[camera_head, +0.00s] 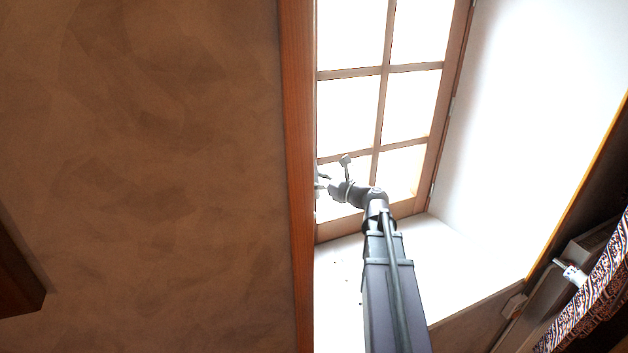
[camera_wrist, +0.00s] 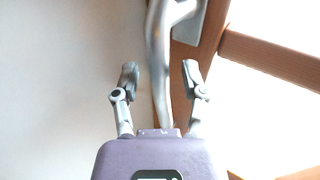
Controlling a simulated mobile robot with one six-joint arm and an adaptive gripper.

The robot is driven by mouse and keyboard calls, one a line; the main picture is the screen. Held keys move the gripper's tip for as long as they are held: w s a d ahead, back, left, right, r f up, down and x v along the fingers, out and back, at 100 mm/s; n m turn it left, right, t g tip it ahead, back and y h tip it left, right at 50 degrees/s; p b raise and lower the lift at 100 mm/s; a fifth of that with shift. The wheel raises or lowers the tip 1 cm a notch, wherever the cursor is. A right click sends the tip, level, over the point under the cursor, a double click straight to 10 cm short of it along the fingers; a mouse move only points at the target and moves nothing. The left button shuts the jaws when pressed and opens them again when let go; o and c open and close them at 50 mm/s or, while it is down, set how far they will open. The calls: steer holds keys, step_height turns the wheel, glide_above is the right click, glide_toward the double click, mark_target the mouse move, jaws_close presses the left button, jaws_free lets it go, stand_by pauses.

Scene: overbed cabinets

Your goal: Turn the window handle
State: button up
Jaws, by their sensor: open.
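The window handle (camera_wrist: 158,45) is a silver curved lever in the wrist view. It hangs down from a bend at its top, beside a grey mounting plate (camera_wrist: 191,28) on the brown window frame (camera_wrist: 218,25). My gripper (camera_wrist: 159,72) is open, with one finger on each side of the lever in the picture. A gap shows between each finger and the lever, and how deep the lever sits between them is unclear. In the head view my gripper (camera_head: 330,180) is at the lower left of the window (camera_head: 380,95), where the handle is hard to make out.
A reddish wooden post (camera_head: 297,150) and a brown wall (camera_head: 150,170) lie left of the window. A white sill (camera_head: 440,250) and a white side wall (camera_head: 510,110) are below and right. Dark furniture and patterned fabric (camera_head: 595,300) fill the lower right.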

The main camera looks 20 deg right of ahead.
jaws_close()
steer(key=shift+a+f+m+b, duration=0.15)
steer(key=shift+m+b, duration=0.25)
steer(key=shift+b, duration=0.15)
steer(key=shift+t, duration=0.3)
jaws_free()
steer(key=shift+a, duration=0.1)
